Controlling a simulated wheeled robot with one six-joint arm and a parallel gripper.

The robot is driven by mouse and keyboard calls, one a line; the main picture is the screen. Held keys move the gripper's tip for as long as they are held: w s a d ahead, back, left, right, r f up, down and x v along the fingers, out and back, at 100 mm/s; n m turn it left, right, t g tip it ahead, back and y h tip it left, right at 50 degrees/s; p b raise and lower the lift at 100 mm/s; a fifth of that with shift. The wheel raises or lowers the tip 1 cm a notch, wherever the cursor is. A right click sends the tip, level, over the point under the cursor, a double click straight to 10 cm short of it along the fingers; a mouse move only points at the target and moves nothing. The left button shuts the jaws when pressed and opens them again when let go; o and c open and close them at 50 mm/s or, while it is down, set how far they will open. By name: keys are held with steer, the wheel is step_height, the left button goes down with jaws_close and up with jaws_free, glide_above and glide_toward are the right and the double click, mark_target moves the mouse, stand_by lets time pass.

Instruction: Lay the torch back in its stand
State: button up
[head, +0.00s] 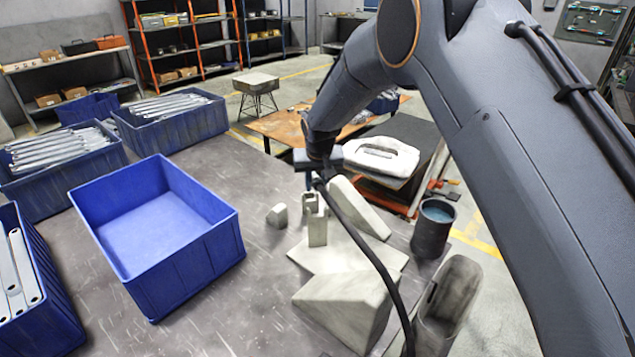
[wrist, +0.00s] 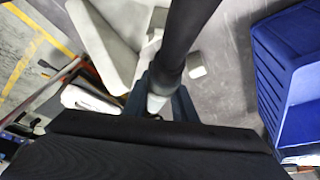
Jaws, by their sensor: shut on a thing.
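My gripper (head: 309,184) points down above the workbench, behind the forked upright. In the wrist view its dark blue fingers (wrist: 161,103) are shut on the torch (wrist: 186,40), a thick black tube with a pale grey section between the fingers. In the head view the torch is mostly hidden, and a black cable (head: 357,228) runs from the gripper toward the front of the bench. A pale forked upright (head: 317,229), which looks like the stand, rises from a pale base plate (head: 340,256). The torch appears apart from the fork; the exact gap cannot be told.
Pale wedge blocks (head: 358,208) (head: 345,305) flank the fork. A dark cup (head: 434,228) and a tall grey holder (head: 452,300) stand at right. A small block (head: 278,215) lies left. An empty blue crate (head: 185,270) stands farther left, with bare bench between.

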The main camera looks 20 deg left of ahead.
step_height(320, 180, down, 9)
steer(key=b, duration=0.3)
steer(key=shift+r+b, duration=0.2)
steer(key=shift+b, duration=0.2)
steer(key=shift+f, duration=0.3)
stand_by(0.7)
steer(key=o, duration=1.1)
steer(key=shift+f, duration=0.1)
steer(key=shift+b+v, duration=1.3)
steer(key=shift+v, duration=2.7)
